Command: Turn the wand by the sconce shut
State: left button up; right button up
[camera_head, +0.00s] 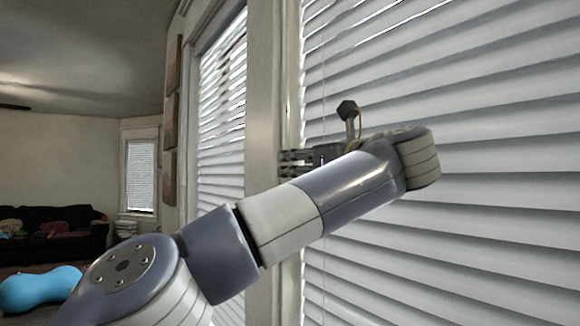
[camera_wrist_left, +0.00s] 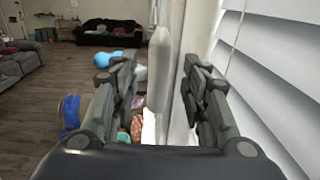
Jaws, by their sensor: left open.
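The blinds (camera_head: 450,225) hang over the near window at the right, with bright gaps between their tilted slats. My left gripper (camera_head: 292,162) reaches to the window frame at the blinds' left edge, partly hidden behind my own arm. In the left wrist view its two fingers (camera_wrist_left: 158,100) are apart. A pale upright rod with a tapered top, seemingly the wand (camera_wrist_left: 160,70), stands between the fingers there, with no clear contact. I cannot make out the wand in the head view. No sconce can be made out. My right gripper is not in view.
White window trim (camera_head: 264,90) stands right beside the gripper. A second window with blinds (camera_head: 222,125) is further left. A dark sofa (camera_head: 45,232) and a blue rounded object (camera_head: 38,290) are across the room. A thin cord (camera_wrist_left: 236,42) hangs before the blinds.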

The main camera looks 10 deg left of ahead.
pick_arm(q)
jog(key=v, duration=0.7)
